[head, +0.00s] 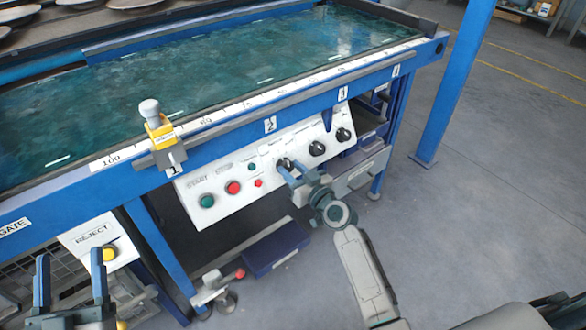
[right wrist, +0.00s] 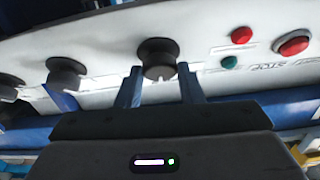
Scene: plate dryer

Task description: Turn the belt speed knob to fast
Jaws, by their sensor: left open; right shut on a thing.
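The white control panel (head: 222,172) on the front of the blue conveyor bears three black knobs in a row. My right gripper (head: 292,170) is at the knob nearest the buttons (head: 283,162). In the right wrist view that knob (right wrist: 158,58) sits between the fingertips of my right gripper (right wrist: 161,86), which is shut on it. Its white pointer mark faces the gripper. The middle knob (head: 317,148) and the far right knob (head: 343,135) are free. The knob labels are too small to read. My left gripper (head: 70,268) is open and empty at the lower left.
Green START (head: 207,201) and red STOP (head: 233,187) buttons lie left of the knobs, with smaller buttons beside them. A yellow REJECT button (head: 109,254) is close to my left gripper. A yellow-grey clamp (head: 161,135) stands on the belt edge.

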